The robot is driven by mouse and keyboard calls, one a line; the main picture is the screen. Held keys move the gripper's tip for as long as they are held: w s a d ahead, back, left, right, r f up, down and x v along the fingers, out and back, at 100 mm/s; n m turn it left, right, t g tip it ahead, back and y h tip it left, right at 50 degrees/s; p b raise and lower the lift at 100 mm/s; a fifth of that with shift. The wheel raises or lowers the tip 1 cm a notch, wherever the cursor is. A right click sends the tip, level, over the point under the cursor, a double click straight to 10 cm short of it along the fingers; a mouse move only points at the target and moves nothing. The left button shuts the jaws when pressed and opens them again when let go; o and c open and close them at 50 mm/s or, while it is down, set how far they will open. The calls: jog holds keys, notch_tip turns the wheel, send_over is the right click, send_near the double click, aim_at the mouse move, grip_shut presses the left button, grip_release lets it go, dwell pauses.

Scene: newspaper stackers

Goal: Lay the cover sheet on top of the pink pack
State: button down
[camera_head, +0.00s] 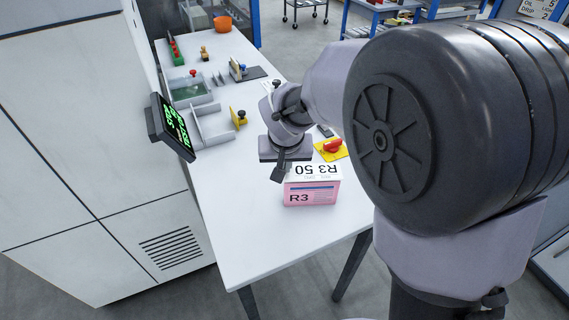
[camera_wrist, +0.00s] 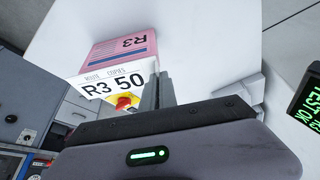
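The pink pack (camera_head: 310,194), marked R3, stands on the white table; it also shows in the wrist view (camera_wrist: 122,47). The white cover sheet (camera_head: 313,171), printed R3 50, lies flat over the pack's top; in the wrist view the sheet (camera_wrist: 112,83) shows below the pack's pink face. I cannot tell whether the sheet touches the pack. My gripper (camera_head: 279,170) is at the sheet's left edge in the head view. In the wrist view its fingers (camera_wrist: 158,92) are close together at the sheet's right edge and appear to pinch it.
A red knob on a yellow plate (camera_head: 332,149) sits just behind the pack. Grey trays (camera_head: 212,126) and yellow fixtures stand farther back on the table (camera_head: 240,230). A display (camera_head: 172,127) juts out at left. The table's front part is clear.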

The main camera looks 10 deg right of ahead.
jog(key=shift+f+b, duration=0.4)
jog(key=shift+f, duration=0.35)
jog(key=shift+f+b, duration=0.4)
jog(key=shift+f, duration=0.05)
jog(key=c, duration=1.6)
grip_release()
jog(key=shift+r, duration=0.15)
jog(key=d+p+v, duration=0.1)
jog(key=p+v, duration=0.5)
jog(key=v, duration=1.1)
jog(key=s+d+f+m+b, duration=0.1)
jog(key=s, duration=0.5)
jog(key=s+d+f+m+y+b, duration=0.1)
jog(key=s+b, duration=0.1)
jog(key=s, duration=0.4)
jog(key=s+d+f+m+t+y+b, duration=0.1)
jog(key=s, duration=0.5)
jog(key=shift+s+m, duration=0.3)
